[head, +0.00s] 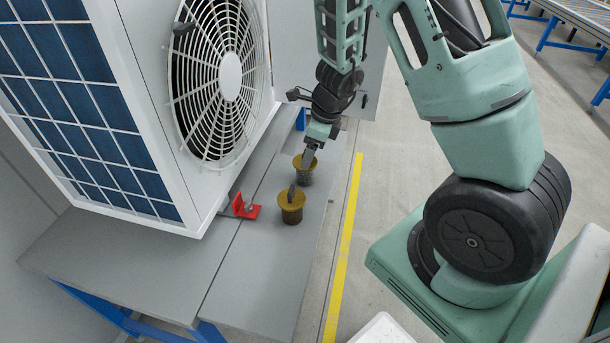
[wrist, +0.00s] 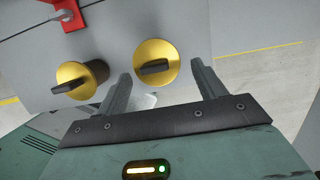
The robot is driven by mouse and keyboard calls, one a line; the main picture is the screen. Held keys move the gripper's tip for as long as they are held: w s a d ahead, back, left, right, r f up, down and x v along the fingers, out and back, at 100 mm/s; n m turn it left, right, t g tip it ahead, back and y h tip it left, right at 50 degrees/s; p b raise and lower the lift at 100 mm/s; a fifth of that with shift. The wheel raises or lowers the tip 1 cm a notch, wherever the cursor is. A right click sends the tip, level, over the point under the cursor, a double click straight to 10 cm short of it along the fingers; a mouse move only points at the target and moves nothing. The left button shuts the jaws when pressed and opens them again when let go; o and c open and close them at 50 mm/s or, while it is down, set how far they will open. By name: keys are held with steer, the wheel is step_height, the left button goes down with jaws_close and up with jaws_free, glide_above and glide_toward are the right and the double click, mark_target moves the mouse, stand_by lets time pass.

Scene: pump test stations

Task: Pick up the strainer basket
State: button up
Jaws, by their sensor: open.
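Two similar gold-topped pieces with dark upright handles stand on the grey bench. The farther one, with a grey, mesh-like body, looks like the strainer basket (head: 304,177). The nearer one is a brown-bodied plug (head: 291,211), with a solid-looking side. My gripper (head: 309,158) is over the strainer basket, pointing down. In the wrist view my open gripper (wrist: 160,68) has the strainer basket's gold top (wrist: 168,53) and dark handle between the lines of its fingers; contact cannot be told. The brown-bodied plug (wrist: 98,72) is left of the left finger.
A large white fan unit (head: 150,90) with a round grille stands on the bench (head: 265,280), left of both pieces. A red bracket (head: 245,208) lies beside it. The near bench surface is clear. A yellow floor line (head: 343,250) runs along the bench's right side.

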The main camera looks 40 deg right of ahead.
mark_target(304, 178)
steer(key=x, duration=0.2)
steer(key=b+x, duration=0.2)
steer(key=x, duration=0.1)
steer(key=shift+w+a+f, duration=0.15)
steer(key=shift+a+f, duration=0.15)
steer(key=shift+a, duration=0.1)
steer(key=c, duration=0.5)
